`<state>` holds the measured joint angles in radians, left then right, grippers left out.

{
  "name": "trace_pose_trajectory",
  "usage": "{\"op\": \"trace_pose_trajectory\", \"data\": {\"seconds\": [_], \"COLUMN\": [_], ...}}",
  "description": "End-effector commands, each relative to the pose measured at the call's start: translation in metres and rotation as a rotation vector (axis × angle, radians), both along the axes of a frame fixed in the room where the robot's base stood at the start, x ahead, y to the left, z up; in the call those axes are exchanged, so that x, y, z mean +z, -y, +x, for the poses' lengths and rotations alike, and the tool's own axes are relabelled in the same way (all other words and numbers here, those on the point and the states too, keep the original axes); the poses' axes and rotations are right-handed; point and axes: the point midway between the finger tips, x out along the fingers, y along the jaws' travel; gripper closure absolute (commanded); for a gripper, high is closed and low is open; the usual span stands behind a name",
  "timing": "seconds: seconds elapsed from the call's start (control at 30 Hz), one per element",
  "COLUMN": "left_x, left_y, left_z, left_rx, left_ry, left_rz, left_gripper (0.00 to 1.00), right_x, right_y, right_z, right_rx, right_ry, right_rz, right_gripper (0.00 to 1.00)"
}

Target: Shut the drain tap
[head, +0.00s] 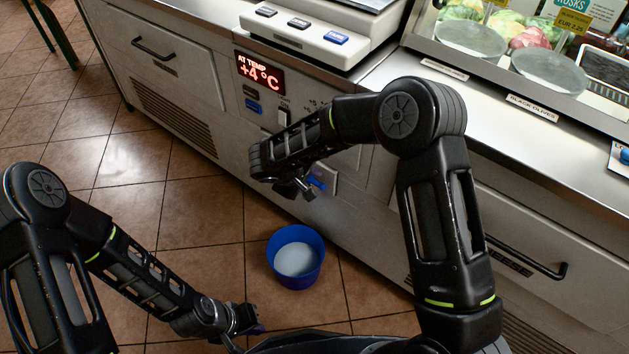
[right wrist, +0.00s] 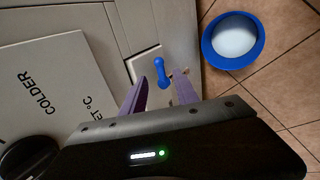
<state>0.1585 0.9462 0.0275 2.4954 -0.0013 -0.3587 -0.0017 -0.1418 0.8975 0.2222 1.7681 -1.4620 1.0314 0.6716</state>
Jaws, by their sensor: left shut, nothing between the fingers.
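The drain tap (head: 317,183) has a blue lever and sits low on the front of the counter. It also shows in the right wrist view (right wrist: 160,72) as a blue handle with a rounded end. My right gripper (head: 303,190) is open, with its two purple fingers on either side of the lever in the right wrist view (right wrist: 161,82). I cannot tell whether a finger touches the lever. The arm partly hides the tap's surroundings in the head view. My left gripper (head: 248,321) is shut and empty, low over the floor.
A blue bucket (head: 273,258) with pale contents stands on the tiled floor below the tap. The counter front has a temperature display (head: 260,74), a drawer handle (head: 153,48) and another handle (head: 527,257). A scale (head: 298,36) stands on top.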

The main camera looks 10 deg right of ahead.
Motion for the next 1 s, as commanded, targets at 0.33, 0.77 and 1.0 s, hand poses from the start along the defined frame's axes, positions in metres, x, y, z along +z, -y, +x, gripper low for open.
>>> {"op": "trace_pose_trajectory", "data": {"seconds": [0.33,0.77,1.0], "left_x": [0.003,0.003,0.003], "left_y": [0.000,0.000,0.000], "left_z": [0.000,0.000,0.000], "left_rx": [0.000,0.000,0.000], "left_ry": [0.000,0.000,0.000], "left_rz": [0.000,0.000,0.000], "left_gripper": [1.00,1.00,1.00], "right_x": [0.024,0.024,0.008], "right_y": [-0.012,-0.012,-0.041], "right_z": [-0.011,-0.011,-0.018], "right_rx": [-0.001,0.000,0.097], "right_ry": [-0.001,-0.001,-0.063], "right_rz": [-0.001,-0.001,0.097], "right_gripper": [0.64,0.64,0.64]}}
